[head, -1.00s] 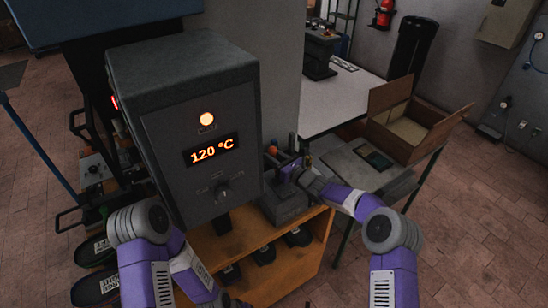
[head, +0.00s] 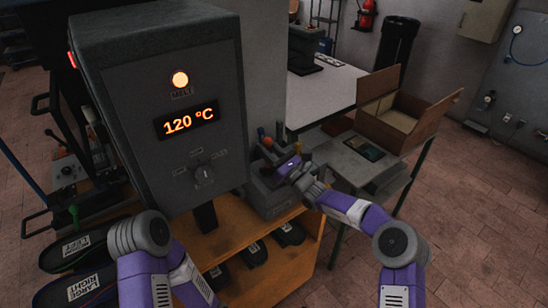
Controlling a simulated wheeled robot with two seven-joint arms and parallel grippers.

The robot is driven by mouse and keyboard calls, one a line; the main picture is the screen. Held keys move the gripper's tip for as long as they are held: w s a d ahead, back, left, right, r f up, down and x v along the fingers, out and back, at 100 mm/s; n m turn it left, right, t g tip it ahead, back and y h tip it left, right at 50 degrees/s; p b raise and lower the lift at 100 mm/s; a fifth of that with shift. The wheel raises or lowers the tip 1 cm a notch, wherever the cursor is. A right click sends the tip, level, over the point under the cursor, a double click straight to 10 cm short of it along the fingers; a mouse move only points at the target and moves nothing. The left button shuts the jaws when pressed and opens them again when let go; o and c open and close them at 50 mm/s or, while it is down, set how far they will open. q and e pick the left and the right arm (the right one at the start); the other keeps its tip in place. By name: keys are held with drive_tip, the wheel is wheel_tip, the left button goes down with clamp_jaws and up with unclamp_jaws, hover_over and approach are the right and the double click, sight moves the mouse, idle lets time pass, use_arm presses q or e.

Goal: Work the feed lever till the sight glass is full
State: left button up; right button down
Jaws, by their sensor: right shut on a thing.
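The grey heater unit (head: 150,172) stands left of centre, with a lit orange MELT lamp (head: 180,79), a display (head: 187,122) reading 120 °C and a selector knob (head: 204,175). I cannot make out the feed lever or sight glass for certain. My right gripper (head: 284,167) is at the grey tool holder (head: 275,200) right of the unit. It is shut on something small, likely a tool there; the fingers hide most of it. My left arm comes in at the lower left; its gripper is out of view.
A wooden shelf (head: 290,262) with dark heels lies below. Dark soles (head: 85,250) labelled LEFT and LARGE RIGHT sit at left, near a green-tipped stick (head: 73,214). An open cardboard box (head: 395,125) is on a side table at right. The brick floor (head: 470,240) there is clear.

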drive_tip(key=y+b, duration=0.1)
drive_tip(key=s+d+t+y+b, duration=0.1)
drive_tip(key=b, duration=0.1)
drive_tip(key=shift+s+d+f+n+b, duration=0.15)
drive_tip(key=shift+s+f+n+b, duration=0.15)
drive_tip(key=shift+f+n, duration=0.1)
drive_tip(key=shift+s+d+r+t+y+b, duration=0.2)
drive_tip(key=shift+d+t+y+b, duration=0.1)
drive_tip(key=shift+y+b, duration=0.4)
drive_tip(key=shift+n, duration=0.3)
drive_tip(key=shift+r, duration=0.1)
drive_tip(key=c, duration=1.1)
unclamp_jaws()
drive_tip(key=shift+s+d+r, duration=0.1)
drive_tip(key=shift+s, duration=0.15)
drive_tip(key=v, duration=0.7)
drive_tip(key=shift+d+f+p, duration=0.2)
drive_tip(key=shift+f+p, duration=0.15)
drive_tip(key=shift+p, duration=0.05)
